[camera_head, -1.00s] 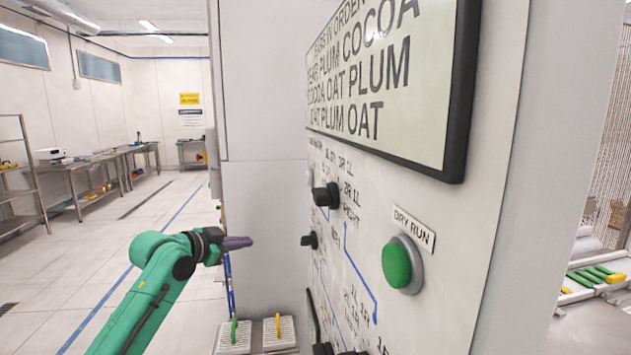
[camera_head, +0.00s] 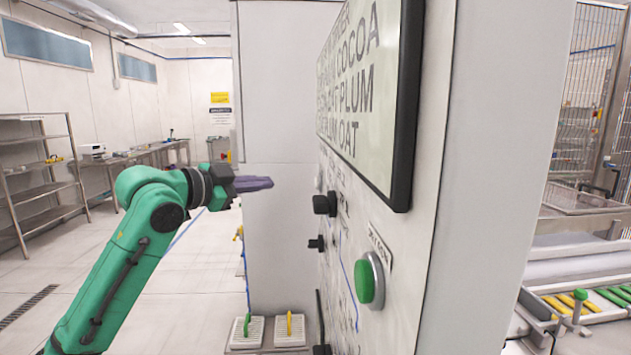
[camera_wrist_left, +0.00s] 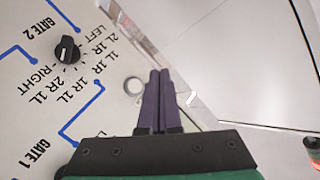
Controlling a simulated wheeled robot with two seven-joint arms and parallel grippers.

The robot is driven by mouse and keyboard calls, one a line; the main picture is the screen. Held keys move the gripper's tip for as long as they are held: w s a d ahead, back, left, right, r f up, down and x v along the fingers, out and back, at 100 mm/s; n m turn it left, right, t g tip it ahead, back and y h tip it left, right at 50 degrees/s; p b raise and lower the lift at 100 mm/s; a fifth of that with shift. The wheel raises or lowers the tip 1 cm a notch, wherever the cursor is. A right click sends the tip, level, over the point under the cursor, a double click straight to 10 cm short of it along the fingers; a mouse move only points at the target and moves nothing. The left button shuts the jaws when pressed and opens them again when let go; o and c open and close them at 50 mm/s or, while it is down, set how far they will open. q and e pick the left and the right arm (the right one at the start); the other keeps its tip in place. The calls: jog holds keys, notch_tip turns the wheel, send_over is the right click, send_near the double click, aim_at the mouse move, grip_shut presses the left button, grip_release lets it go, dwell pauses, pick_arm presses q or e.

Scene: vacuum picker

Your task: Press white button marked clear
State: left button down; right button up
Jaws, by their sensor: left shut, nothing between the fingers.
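My left gripper (camera_head: 268,183) is shut and empty, its purple fingers level and pointing at the control panel (camera_head: 345,335) with a gap before it. In the left wrist view the shut fingertips (camera_wrist_left: 160,73) lie just right of a small round pale button (camera_wrist_left: 133,86) with a grey ring. A pale round shape on the panel (camera_head: 318,178), beyond the fingertips in the head view, looks like the same button. No "clear" marking is readable. My right gripper is not in view.
A green button (camera_head: 366,282), black knobs (camera_head: 325,203) and a screen (camera_head: 362,110) with order text are on the panel. The left wrist view shows a knob (camera_wrist_left: 67,49) and blue lines. Two small trays (camera_head: 290,330) sit low beside the panel.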

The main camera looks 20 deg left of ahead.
aim_at(317, 183)
pick_arm(q)
jog(key=w+d+p, duration=0.2)
jog(key=w+d, duration=0.1)
jog(key=d, duration=0.3)
jog(key=shift+d+p, duration=0.15)
jog(key=shift+p, duration=0.2)
jog(key=shift+w, duration=0.1)
dwell(0.8)
dwell(0.6)
jog(key=shift+w+d+p, duration=0.15)
jog(key=shift+d+p, duration=0.2)
jog(key=shift+d, duration=0.05)
